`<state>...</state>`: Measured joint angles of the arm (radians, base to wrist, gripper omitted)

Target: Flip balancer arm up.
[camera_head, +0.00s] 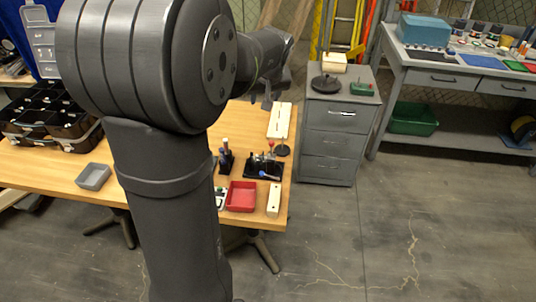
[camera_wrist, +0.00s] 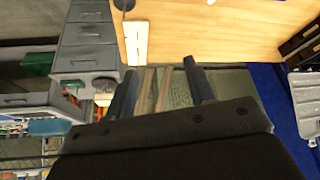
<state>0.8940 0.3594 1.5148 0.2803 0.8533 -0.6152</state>
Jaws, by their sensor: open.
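My gripper (camera_wrist: 162,82) is open in the wrist view, with two dark fingers apart and nothing between them. In the head view my arm covers much of the table, and the gripper is mostly hidden behind it. A small black fixture (camera_head: 262,169) with upright posts and a blue-tipped lever stands on the right part of the wooden table (camera_head: 150,152). It may carry the balancer arm, but it is too small to tell. The lever looks low and close to the base. The gripper is apart from the fixture, beyond it and higher up.
Around the fixture are a red tray (camera_head: 241,196), a white block (camera_head: 274,200), a dark stand (camera_head: 226,160) and a white slotted strip (camera_head: 280,120), also in the wrist view (camera_wrist: 136,42). A grey bin (camera_head: 93,176) is at left. A grey drawer cabinet (camera_head: 329,139) stands beyond the table.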

